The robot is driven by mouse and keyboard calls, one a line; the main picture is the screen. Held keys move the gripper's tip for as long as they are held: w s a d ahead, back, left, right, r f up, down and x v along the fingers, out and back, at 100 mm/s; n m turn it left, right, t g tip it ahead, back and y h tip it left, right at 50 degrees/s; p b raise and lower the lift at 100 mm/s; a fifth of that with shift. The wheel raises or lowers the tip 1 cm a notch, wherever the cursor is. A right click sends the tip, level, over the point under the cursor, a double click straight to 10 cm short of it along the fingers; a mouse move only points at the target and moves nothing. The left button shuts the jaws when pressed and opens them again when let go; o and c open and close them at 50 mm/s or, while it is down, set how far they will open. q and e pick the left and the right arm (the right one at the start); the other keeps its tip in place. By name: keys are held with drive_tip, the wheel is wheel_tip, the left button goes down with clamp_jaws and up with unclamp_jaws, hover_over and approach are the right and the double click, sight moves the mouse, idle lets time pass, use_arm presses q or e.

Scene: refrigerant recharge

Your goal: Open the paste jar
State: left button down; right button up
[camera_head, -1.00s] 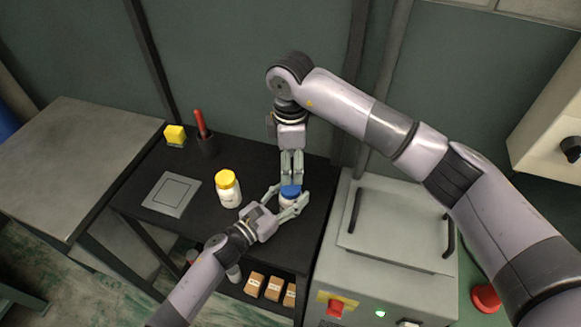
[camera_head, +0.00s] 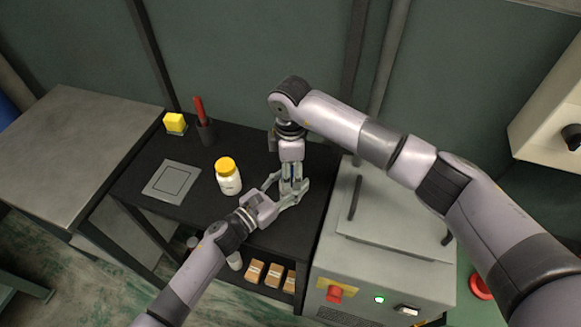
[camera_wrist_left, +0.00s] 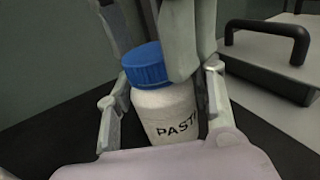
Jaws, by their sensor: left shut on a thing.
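The paste jar (camera_wrist_left: 168,112) is white with dark "PAST" lettering and a blue lid (camera_wrist_left: 146,66), which is on it. The jar stands upright on the black table (camera_head: 240,150). My left gripper (camera_wrist_left: 160,106) is shut around the jar's white body from both sides. My right gripper (camera_head: 291,186) points down from above, its fingers on either side of the blue lid. One finger covers part of the lid in the left wrist view, so I cannot tell whether it grips. In the head view the grippers hide most of the jar.
A yellow-capped white bottle (camera_head: 228,178) stands left of the grippers. A grey square plate (camera_head: 172,182), a yellow block (camera_head: 175,122) and a dark holder with a red-handled tool (camera_head: 203,125) are further left. A grey machine (camera_head: 375,245) with handles adjoins the table's right side.

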drive_tip(key=c, duration=1.1)
drive_tip(key=o, duration=1.3)
drive_tip(key=shift+r, duration=2.25)
use_arm(q)
drive_tip(key=c, duration=0.7)
unclamp_jaws()
